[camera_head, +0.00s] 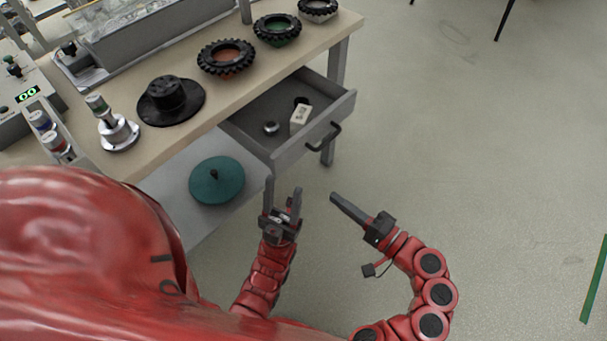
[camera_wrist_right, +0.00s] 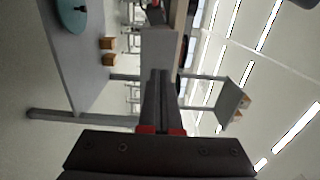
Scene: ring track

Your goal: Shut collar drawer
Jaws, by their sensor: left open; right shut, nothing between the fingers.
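The collar drawer (camera_head: 284,152) is a grey drawer pulled out from under the workbench, with a dark handle (camera_head: 323,137) on its front. Inside it lie a small white block (camera_head: 301,117), a small metal round piece (camera_head: 271,128) and a dark ring partly hidden behind the block. My left gripper (camera_head: 283,196) is open and empty, just in front of the drawer's near corner in the picture. My right gripper (camera_head: 334,197) is shut and empty, below the handle in the picture and apart from it. In the right wrist view its closed fingers (camera_wrist_right: 155,78) point ahead.
The workbench (camera_head: 225,97) carries several toothed black rings, a black flanged hub (camera_head: 170,100) and a metal piece with a green top (camera_head: 118,131). A teal disc (camera_head: 217,180) lies on a lower grey shelf.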

